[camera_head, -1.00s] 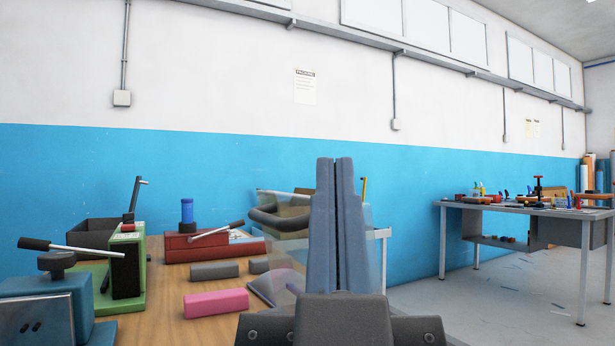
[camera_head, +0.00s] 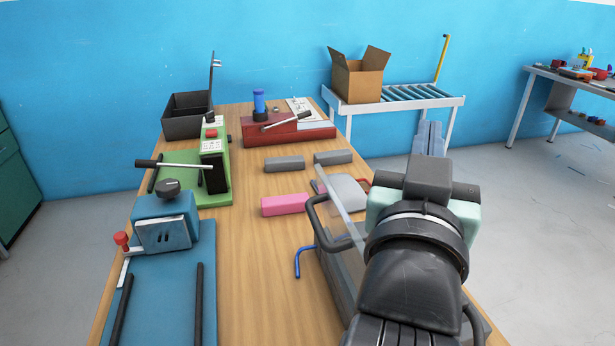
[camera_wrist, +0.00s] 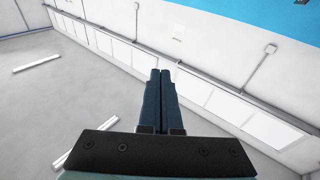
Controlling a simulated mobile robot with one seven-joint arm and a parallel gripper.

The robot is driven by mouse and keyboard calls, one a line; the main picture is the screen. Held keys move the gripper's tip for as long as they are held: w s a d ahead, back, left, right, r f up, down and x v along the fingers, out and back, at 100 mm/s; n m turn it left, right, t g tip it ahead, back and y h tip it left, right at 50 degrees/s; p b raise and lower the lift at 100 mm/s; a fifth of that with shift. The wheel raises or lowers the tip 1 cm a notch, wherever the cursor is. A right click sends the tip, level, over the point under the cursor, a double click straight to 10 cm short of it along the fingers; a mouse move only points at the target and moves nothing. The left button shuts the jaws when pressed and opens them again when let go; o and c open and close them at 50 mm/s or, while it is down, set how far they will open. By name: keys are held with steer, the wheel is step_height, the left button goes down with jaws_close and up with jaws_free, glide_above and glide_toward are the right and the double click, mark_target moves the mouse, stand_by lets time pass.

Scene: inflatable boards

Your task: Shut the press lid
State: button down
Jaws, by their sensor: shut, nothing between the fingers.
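A machine with a clear panel (camera_head: 340,205) and a dark curved handle (camera_head: 330,238) stands at the table's right front; it looks like the press with its lid. The panel stands up at a tilt, so the lid looks open. My arm hides much of the grey body (camera_head: 340,282) and the hinge side. My gripper (camera_head: 431,124) is beyond and to the right of the lid, pointing away, apart from it. Its fingers are together and empty.
The wooden table (camera_head: 255,270) also holds a blue machine (camera_head: 165,232), a green press-like device (camera_head: 213,172), a red device (camera_head: 285,130), a pink block (camera_head: 285,204) and grey blocks (camera_head: 284,164). A roller conveyor (camera_head: 410,95) with an open carton (camera_head: 357,78) stands behind.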

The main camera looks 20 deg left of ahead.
steer(key=w+a+f+n+g+p, duration=0.2)
steer(key=a+g+p, duration=0.15)
steer(key=p, duration=0.45)
steer(key=n+g+h+p, duration=0.2)
steer(key=n+h, duration=0.2)
steer(key=n, duration=0.4)
glide_toward(310, 218)
steer(key=d, duration=0.2)
steer(key=s+a+f+n+t+y, duration=0.1)
steer(key=s+a+f+n+t, duration=0.15)
steer(key=s+a+n, duration=0.35)
steer(key=shift+m, duration=0.3)
steer(key=w+d+p, duration=0.1)
steer(key=w, duration=0.2)
steer(key=w+d+p, duration=0.1)
steer(key=w+d, duration=0.1)
steer(key=w, duration=0.2)
steer(key=w+d+p, duration=0.1)
steer(key=w+d, duration=0.1)
steer(key=w, duration=0.1)
steer(key=shift+w+p, duration=0.35)
steer(key=shift+p, duration=0.05)
steer(key=shift+w+d+f, duration=0.1)
steer(key=shift+w+d, duration=0.2)
steer(key=shift+d, duration=0.1)
